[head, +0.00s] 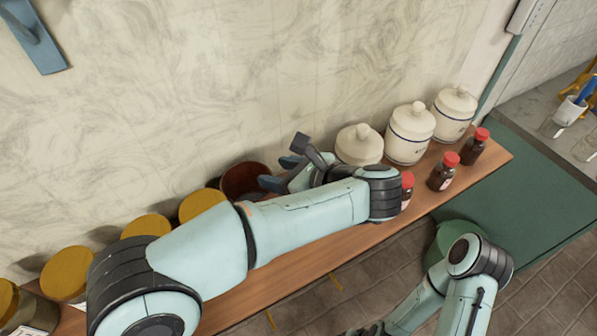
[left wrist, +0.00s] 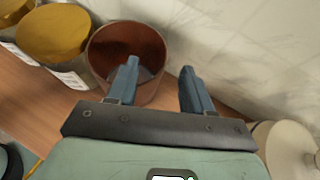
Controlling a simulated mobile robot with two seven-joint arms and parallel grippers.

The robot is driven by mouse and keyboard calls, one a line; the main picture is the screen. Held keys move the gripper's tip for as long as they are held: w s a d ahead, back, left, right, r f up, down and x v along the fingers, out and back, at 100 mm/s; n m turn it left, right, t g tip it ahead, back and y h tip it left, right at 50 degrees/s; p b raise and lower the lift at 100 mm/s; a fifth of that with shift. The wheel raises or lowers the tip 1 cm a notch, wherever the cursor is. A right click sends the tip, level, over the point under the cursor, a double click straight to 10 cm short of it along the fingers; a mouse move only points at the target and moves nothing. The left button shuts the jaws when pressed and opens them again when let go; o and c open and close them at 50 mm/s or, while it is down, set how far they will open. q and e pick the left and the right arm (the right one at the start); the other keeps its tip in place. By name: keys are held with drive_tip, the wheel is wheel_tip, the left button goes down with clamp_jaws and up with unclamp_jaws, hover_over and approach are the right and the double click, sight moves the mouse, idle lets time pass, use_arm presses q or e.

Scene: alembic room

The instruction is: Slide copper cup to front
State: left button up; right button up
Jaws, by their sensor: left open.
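The copper cup (head: 238,180) is a reddish-brown open vessel standing on the wooden shelf against the wall, partly hidden by my left arm in the head view. In the left wrist view the cup (left wrist: 108,45) shows its open mouth and dark inside. My left gripper (head: 280,173) is open at the cup's right side. In the left wrist view, one finger of the gripper (left wrist: 160,68) overlaps the cup's mouth and the other lies right of the cup, over the wall. I cannot tell whether either finger touches it. My right arm shows at lower right, its fingers out of sight.
Yellow-lidded jars (head: 146,227) line the shelf (head: 300,262) left of the cup. White lidded jars (head: 410,135) and red-capped brown bottles (head: 442,173) stand to the right. The marbled wall (head: 200,90) is close behind. A strip along the shelf's front edge is clear.

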sight(255, 168)
use_arm(q)
drive_tip(key=x, duration=0.6)
drive_tip(key=shift+w+p, duration=0.1)
drive_tip(key=shift+p, duration=0.2)
drive_tip(key=shift+d, duration=0.1)
clamp_jaws()
